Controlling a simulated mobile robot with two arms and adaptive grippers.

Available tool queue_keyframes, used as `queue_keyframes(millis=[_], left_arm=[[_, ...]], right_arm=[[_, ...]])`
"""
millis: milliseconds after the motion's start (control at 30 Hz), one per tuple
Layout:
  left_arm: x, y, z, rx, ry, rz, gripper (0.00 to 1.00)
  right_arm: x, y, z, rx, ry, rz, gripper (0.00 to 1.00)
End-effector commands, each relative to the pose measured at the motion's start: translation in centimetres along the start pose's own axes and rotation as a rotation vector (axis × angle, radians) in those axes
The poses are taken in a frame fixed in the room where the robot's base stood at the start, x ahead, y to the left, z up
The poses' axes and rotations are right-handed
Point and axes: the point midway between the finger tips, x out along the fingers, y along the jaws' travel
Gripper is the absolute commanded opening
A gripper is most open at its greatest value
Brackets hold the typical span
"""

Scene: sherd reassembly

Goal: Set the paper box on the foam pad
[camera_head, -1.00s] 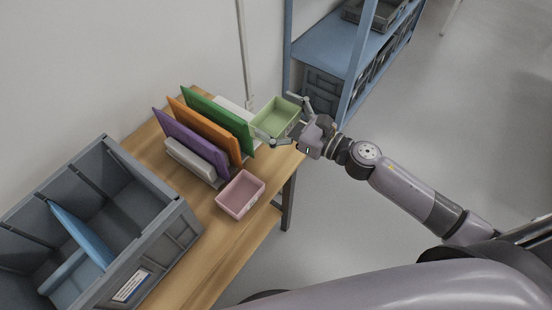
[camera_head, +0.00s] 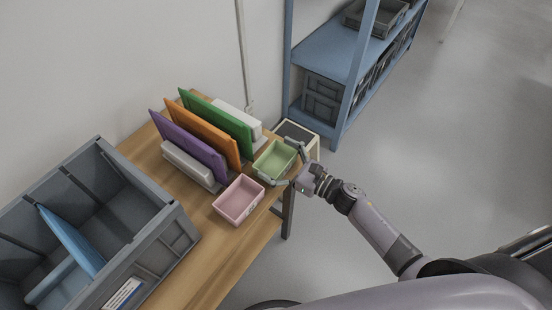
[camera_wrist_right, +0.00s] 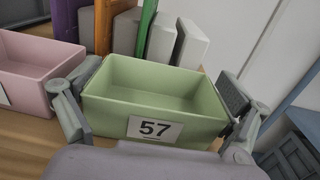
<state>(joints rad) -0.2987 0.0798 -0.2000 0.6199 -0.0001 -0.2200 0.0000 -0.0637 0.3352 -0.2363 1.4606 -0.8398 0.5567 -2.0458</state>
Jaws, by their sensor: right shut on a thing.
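A green open box (camera_head: 275,160) with a "57" label sits over the right end of the wooden table; it also shows in the right wrist view (camera_wrist_right: 155,97). My right gripper (camera_head: 285,164) is shut on the green box, with one finger on each side of it. I cannot tell whether its underside touches the tabletop. A pink open box (camera_head: 239,200) stands just left of it on the table. No label reads "paper", so I cannot tell which box is the paper box. I see nothing clearly a foam pad. My left gripper is not in view.
Purple (camera_head: 190,145), orange (camera_head: 205,132) and green (camera_head: 222,122) upright panels stand behind the boxes in a pale rack. A large grey crate (camera_head: 165,222) fills the table's left. A pale bin (camera_head: 313,147) stands beyond the table end, near blue shelving (camera_head: 330,52).

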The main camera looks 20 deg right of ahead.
Motion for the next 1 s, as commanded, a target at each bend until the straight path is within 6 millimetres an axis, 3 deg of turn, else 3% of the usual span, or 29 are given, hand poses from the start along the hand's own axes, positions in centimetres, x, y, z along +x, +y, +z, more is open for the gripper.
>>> queue_keyframes(millis=[333,367,433,1000], left_arm=[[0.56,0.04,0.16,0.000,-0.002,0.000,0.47],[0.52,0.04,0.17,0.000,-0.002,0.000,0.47],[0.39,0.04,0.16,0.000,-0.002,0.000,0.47],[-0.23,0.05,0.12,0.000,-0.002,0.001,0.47]], right_arm=[[-0.01,-0.01,-0.41,0.000,0.000,0.000,0.73],[-0.01,-0.01,-0.36,0.000,0.000,0.000,0.95],[-0.01,-0.01,-0.25,0.000,0.000,0.000,1.00],[0.00,-0.04,-0.09,0.001,0.001,-0.001,1.00]])
